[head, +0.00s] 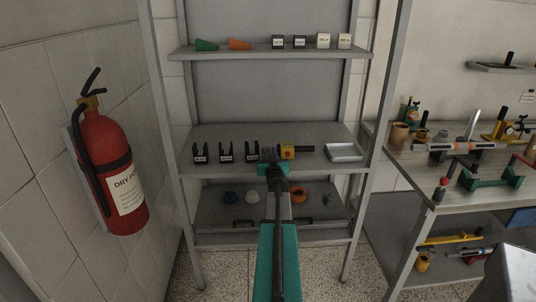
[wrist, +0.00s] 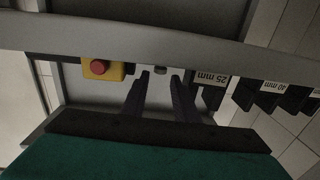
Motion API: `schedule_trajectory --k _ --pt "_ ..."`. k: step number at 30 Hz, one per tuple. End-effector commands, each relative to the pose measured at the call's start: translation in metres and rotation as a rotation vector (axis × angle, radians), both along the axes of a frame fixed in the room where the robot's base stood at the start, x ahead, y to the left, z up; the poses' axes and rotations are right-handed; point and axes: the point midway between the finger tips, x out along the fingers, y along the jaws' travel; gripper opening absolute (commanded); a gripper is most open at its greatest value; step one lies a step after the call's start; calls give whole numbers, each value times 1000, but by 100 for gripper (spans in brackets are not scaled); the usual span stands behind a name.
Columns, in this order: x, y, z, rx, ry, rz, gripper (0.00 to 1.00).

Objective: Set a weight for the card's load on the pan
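My gripper (head: 268,156) is at the front of the middle shelf, between the black labelled holders and a yellow box. In the wrist view my gripper (wrist: 160,74) has its two dark fingers apart, with a gap between the tips. A small grey thing (wrist: 161,71) shows beyond that gap; I cannot tell what it is. A shallow silver tray (head: 345,152), perhaps the pan, lies at the right end of the middle shelf. Two dark labelled blocks (head: 288,42) and two cream labelled blocks (head: 333,41) stand on the top shelf. Their labels are too small to read. I cannot make out a card.
Several black holders (head: 226,152) stand left of my gripper; one reads 25 mm in the wrist view (wrist: 211,78). The yellow box (head: 287,149) has a red button (wrist: 98,66). A workbench (head: 400,148) stands right, a fire extinguisher (head: 108,165) left.

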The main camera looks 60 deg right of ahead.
Motion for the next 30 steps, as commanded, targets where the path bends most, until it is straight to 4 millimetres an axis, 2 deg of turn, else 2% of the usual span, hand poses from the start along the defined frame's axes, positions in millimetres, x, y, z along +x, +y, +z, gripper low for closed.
schedule_trajectory --k 15,30 --pt "2 -4 0 0 0 -1 27" --pt "26 -34 -1 1 -1 -2 27"
